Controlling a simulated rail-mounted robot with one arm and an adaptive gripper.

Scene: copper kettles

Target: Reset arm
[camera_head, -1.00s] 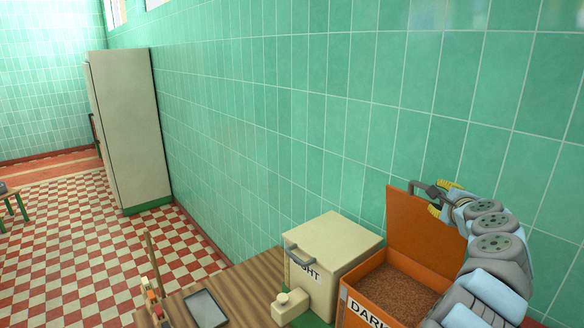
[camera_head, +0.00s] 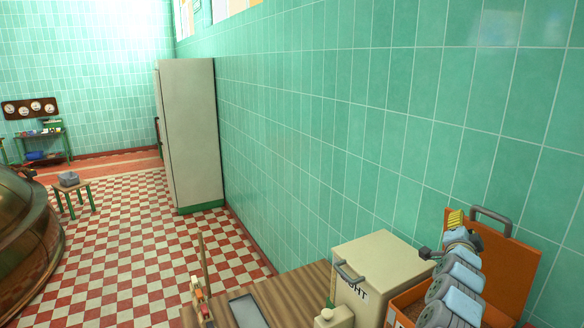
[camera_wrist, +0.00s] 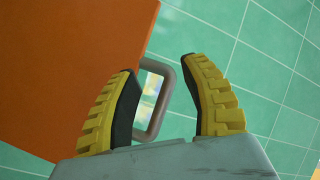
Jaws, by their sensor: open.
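My gripper (camera_head: 455,219) is open, its yellow-padded fingers up by the top left of the orange lid (camera_head: 508,262). The lid stands raised on the orange bin (camera_head: 408,302), and its grey handle (camera_head: 492,217) shows just right of the fingers. In the wrist view my gripper (camera_wrist: 158,75) has its two fingers spread, with the grey handle (camera_wrist: 168,98) behind the gap and the orange lid (camera_wrist: 75,60) at left. The fingers do not close on the handle; whether they touch it I cannot tell. My arm hides much of the bin.
A cream bin (camera_head: 380,268) with a shut lid stands left of the orange bin on a wooden top (camera_head: 290,292). A green-tiled wall (camera_head: 330,140) runs close behind. A fridge (camera_head: 190,135), a stool (camera_head: 72,188) and a copper kettle (camera_head: 25,235) stand farther left. The checkered floor between is open.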

